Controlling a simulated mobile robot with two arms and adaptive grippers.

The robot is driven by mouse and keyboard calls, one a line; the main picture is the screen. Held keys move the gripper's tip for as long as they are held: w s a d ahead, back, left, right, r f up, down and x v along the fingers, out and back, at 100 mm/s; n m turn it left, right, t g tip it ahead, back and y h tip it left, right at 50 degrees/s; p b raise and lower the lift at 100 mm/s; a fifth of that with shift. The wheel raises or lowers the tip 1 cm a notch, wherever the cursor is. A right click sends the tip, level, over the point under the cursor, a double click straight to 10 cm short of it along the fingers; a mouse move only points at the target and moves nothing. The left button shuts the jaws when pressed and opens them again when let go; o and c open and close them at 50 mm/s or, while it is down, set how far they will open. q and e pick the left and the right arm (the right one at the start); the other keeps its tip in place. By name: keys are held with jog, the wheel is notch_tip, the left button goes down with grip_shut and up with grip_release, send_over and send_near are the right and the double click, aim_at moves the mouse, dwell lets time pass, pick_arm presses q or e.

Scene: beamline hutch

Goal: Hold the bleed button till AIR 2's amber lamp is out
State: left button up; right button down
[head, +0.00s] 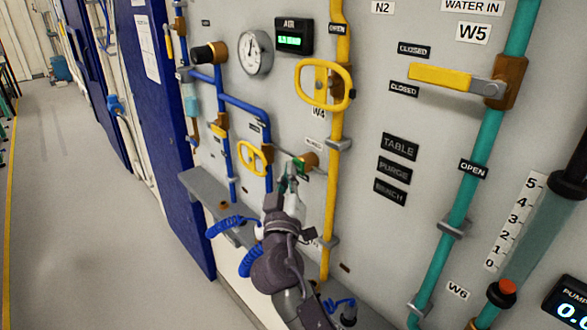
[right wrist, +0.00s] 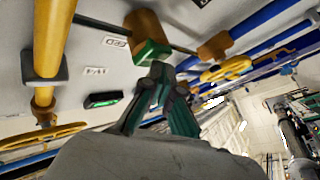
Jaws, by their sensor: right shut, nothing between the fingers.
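A brass fitting (head: 310,159) with a green cap (head: 299,167) sits on the grey panel left of the yellow pipe; it looks like the bleed button. The right wrist view shows the brass body (right wrist: 147,28) and green cap (right wrist: 153,51) close up. My right gripper (head: 289,176) is shut and empty, its fingertips (right wrist: 162,72) at the green cap; I cannot tell whether they touch or press it. The AIR display (head: 293,40) is lit green, its digits too small to read surely. I can make out no lit amber lamp. My left gripper is out of view.
A yellow handwheel (head: 252,159) on blue pipes is left of the fitting, and a yellow oval handle (head: 323,84) is above it. A round gauge (head: 254,52) is higher up. A grey ledge (head: 205,196) runs below. Open floor (head: 80,220) lies left.

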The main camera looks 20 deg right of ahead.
jog(key=shift+s+a+b, duration=0.35)
jog(key=shift+a+b, duration=0.2)
jog(key=shift+a, duration=0.3)
